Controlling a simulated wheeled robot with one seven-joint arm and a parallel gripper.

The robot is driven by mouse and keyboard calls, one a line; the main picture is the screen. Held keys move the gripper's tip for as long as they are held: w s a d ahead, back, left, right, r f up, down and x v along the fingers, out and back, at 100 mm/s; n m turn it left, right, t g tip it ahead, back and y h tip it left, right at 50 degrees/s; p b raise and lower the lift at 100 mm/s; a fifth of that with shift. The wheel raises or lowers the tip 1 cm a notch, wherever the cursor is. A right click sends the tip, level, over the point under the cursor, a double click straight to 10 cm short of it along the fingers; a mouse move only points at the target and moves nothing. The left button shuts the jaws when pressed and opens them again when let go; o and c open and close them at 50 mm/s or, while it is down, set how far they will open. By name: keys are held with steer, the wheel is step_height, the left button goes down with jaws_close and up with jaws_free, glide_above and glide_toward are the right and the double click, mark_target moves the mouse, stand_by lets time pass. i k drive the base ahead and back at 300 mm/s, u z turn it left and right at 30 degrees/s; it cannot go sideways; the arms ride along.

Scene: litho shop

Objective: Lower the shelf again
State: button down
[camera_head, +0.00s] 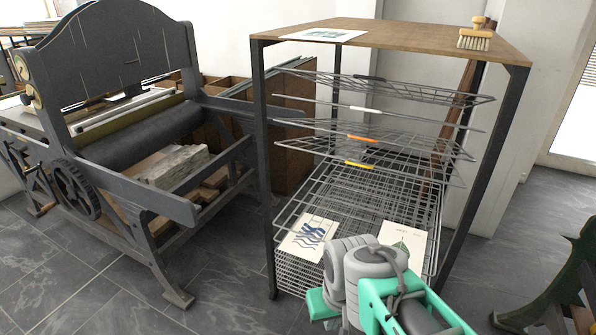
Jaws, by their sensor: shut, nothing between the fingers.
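The drying rack (263,150) has a dark metal frame and several wire shelves. Near the top is a wire shelf with a black tab (370,78). Below it, one with a white tab (365,108) shows almost edge-on as a thin line. Under that are shelves with an orange tab (362,138) and a yellow tab (358,165). A lower wire shelf (345,205) bears a blue-patterned print (308,238) and a green-patterned print (403,240). My grey and teal arm stands before the rack's lower front and hides part of it. My gripper's fingers do not show.
The rack's wooden top (400,38) bears a sheet (325,35) and a brush (475,40). A heavy press (120,130) stands at the left, close to the rack. A dark green machine part (560,270) is at the right edge. Grey floor is open right of the rack.

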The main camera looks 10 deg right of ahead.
mark_target(348, 161)
steer(key=u, duration=0.85)
steer(key=i, duration=0.85)
steer(key=z, duration=0.55)
